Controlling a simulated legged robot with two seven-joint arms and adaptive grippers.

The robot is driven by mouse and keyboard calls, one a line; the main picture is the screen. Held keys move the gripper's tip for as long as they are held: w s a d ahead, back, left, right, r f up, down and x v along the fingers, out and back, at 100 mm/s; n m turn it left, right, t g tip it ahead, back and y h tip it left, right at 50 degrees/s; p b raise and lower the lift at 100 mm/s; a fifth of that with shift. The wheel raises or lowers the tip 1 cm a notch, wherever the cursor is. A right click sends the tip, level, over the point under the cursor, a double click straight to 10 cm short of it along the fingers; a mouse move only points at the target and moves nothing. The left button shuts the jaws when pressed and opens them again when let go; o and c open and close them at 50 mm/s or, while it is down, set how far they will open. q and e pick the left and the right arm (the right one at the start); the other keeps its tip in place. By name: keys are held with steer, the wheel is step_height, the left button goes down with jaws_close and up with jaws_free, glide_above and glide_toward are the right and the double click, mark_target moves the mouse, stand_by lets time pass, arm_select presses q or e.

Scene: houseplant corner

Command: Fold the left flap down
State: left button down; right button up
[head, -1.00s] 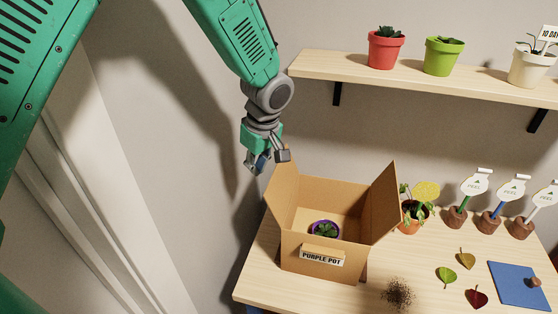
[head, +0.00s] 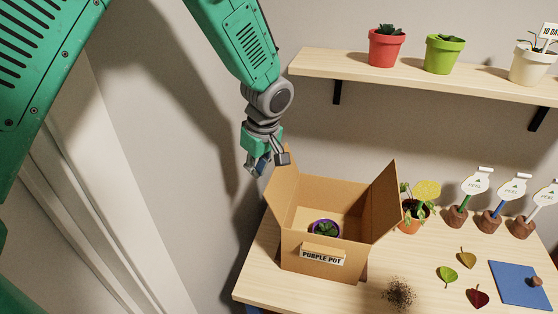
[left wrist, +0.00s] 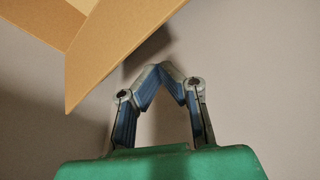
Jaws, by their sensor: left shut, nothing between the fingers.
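The open cardboard box (head: 300,238) stands on the table with a "PURPLE POT" label on its front. Its left flap (head: 281,190) stands up, leaning outward. Its right flap (head: 384,200) also stands up. A purple pot with a green plant (head: 323,230) sits inside the box. My left gripper (head: 264,168) is shut and empty, just above and outside the top of the left flap. In the left wrist view the fingertips (left wrist: 160,68) meet, and the flap (left wrist: 110,50) shows beyond them at upper left; I cannot tell whether they touch it. My right gripper is not in view.
A wooden shelf (head: 450,83) with several potted plants is on the wall at upper right. The wall is close behind the box.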

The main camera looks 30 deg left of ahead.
arm_select(q)
steer(key=w+d+f+p, duration=0.1)
steer(key=w+d+f, duration=0.1)
steer(key=d, duration=1)
steer(key=shift+w+d, duration=0.2)
steer(key=shift+w, duration=0.3)
stand_by(1.1)
steer(key=shift+f, duration=0.1)
stand_by(0.4)
step_height(320, 180, up, 9)
steer(key=p, duration=0.4)
stand_by(0.6)
stand_by(0.4)
